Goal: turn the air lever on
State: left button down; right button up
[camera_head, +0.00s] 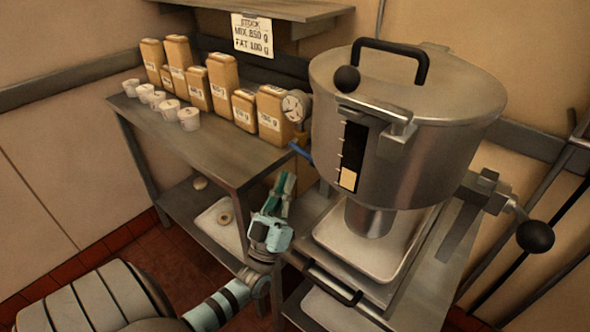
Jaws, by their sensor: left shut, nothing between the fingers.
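A small blue lever (301,151), apparently the air lever, sticks out below a round dial gauge (295,106) at the left side of the big steel kettle (405,140). It points toward the upper left. My left gripper (285,181) is shut and empty, its fingers pointing up, a little below the blue lever in the picture. The fingers look apart from the lever. The lever's pivot is partly hidden behind the kettle. My right gripper is not in view.
A side table (200,150) holds several labelled tan packages (222,80) and white cups (189,119). A tray (350,247) sits under the kettle's outlet. A black-knobbed lever (535,236) juts out at the right. A stock sign (252,36) hangs above.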

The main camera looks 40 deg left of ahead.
aim_at(306, 152)
pick_arm(q)
jog(key=w+r, duration=0.1)
jog(key=w, duration=0.6)
jog(key=shift+a+b, duration=0.25)
jog(key=shift+b, duration=0.1)
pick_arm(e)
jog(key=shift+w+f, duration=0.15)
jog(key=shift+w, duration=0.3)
pick_arm(q)
jog(key=shift+w+r, duration=0.1)
jog(key=shift+f+m+h+b, duration=0.3)
jog(key=shift+m+h+b, duration=0.2)
jog(key=shift+m+h, duration=0.45)
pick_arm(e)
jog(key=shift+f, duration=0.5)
